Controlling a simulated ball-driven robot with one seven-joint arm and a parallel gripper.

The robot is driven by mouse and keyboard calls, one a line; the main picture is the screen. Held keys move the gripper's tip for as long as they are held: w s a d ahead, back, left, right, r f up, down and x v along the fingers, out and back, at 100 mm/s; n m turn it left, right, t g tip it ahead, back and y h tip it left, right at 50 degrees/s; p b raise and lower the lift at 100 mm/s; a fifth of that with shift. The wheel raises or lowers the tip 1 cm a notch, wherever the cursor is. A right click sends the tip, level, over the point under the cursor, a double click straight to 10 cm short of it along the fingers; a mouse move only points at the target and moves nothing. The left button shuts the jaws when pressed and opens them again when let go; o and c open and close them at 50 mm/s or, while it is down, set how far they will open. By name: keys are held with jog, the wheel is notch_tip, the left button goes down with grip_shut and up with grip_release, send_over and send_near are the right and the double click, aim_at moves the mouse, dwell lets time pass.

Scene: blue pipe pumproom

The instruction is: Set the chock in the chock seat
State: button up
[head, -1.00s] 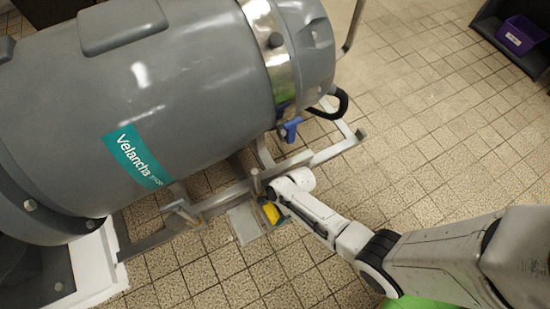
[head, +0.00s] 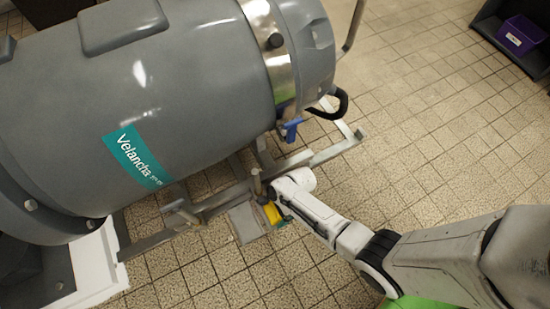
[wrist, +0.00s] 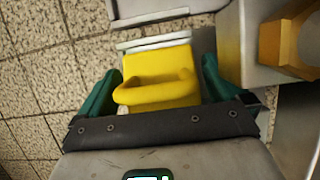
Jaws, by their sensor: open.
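The yellow chock (wrist: 158,72) is in the middle of the wrist view, low by the tiled floor, with a raised curved lip on the near side. In the head view it is a small yellow patch (head: 272,213) beside the frame, partly hidden by my arm. My gripper (wrist: 160,80) is open, with one green finger on each side of the chock and a gap visible at the right finger. Pale bars (wrist: 152,41) at the chock's far edge, beside a flat grey plate (head: 245,222), look like the chock seat. I cannot tell whether the chock rests fully in it.
A large grey pump motor (head: 170,100) stands on a metal frame (head: 225,197) just beyond the chock. In the wrist view a grey metal part with an orange-yellow block (wrist: 288,42) is close on the right. Open tiled floor (head: 430,140) lies to the right.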

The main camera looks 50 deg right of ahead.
jog(key=p+v, duration=0.6)
jog(key=v, duration=0.4)
jog(key=shift+d+r+p, duration=0.15)
jog(key=shift+r+p, duration=0.05)
jog(key=shift+p, duration=0.15)
